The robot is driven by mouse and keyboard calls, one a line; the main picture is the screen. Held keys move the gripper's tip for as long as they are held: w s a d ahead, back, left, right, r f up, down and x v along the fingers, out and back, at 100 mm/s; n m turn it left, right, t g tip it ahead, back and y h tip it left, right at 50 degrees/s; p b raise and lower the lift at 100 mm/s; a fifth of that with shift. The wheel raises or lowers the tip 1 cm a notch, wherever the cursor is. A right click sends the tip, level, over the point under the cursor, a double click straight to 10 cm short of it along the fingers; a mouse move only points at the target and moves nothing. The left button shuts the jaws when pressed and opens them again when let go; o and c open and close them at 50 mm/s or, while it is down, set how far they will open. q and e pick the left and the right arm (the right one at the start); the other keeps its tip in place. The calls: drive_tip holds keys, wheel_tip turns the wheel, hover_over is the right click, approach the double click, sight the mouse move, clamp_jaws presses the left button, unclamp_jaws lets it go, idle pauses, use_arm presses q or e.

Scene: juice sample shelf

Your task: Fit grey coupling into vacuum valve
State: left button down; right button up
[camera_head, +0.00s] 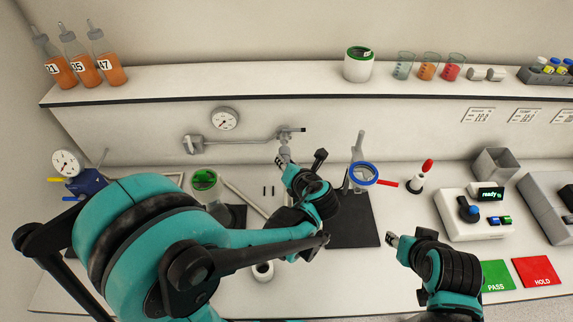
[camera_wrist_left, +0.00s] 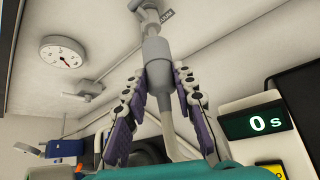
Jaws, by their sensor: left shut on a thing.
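My left gripper (camera_head: 283,162) is raised to the back wall, below the vacuum valve (camera_head: 291,133). In the left wrist view, the left gripper (camera_wrist_left: 158,80) has its purple-padded fingers shut around the grey coupling (camera_wrist_left: 156,53). A pale tube runs down from the coupling between the fingers. The coupling points up at the valve (camera_wrist_left: 146,16), and its narrow top meets or nearly meets the valve's underside; I cannot tell whether it is seated. My right gripper (camera_head: 393,240) is low over the front right of the bench, apart from these things; its finger gap is unclear.
A blue-ringed stand (camera_head: 363,174) and a red-topped item (camera_head: 421,174) are to the right. A dark mat (camera_head: 352,228) lies below. The shelf (camera_head: 220,82) overhangs with bottles and beakers.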

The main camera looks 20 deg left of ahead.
use_arm(q)
drive_tip(key=shift+w+a+b, duration=0.15)
drive_tip(key=shift+w+a, duration=0.05)
drive_tip(key=shift+w, duration=0.45)
drive_tip(key=shift+w+a+b, duration=0.15)
drive_tip(key=shift+w+a, duration=0.05)
drive_tip(key=shift+w, duration=0.45)
idle(0.5)
drive_tip(key=c, duration=1.2)
unclamp_jaws()
drive_tip(key=shift+o, duration=0.2)
drive_tip(key=v, duration=1.2)
drive_tip(key=s+a+f+m+g+h+b, duration=0.1)
drive_tip(key=s+a+f+m+h+b, duration=0.1)
drive_tip(key=m, duration=1.6)
drive_tip(key=s+a+f+m+g+h+b, duration=0.1)
drive_tip(key=s+a+f+m+h+b, duration=0.2)
drive_tip(key=m, duration=1.4)
drive_tip(key=s+a+f+h, duration=0.1)
drive_tip(key=s+a+f, duration=0.2)
drive_tip(key=s, duration=0.3)
drive_tip(key=shift+s+f+m+g+h, duration=0.25)
drive_tip(key=shift+f+m+g+h, duration=0.15)
drive_tip(key=shift+f, duration=0.3)
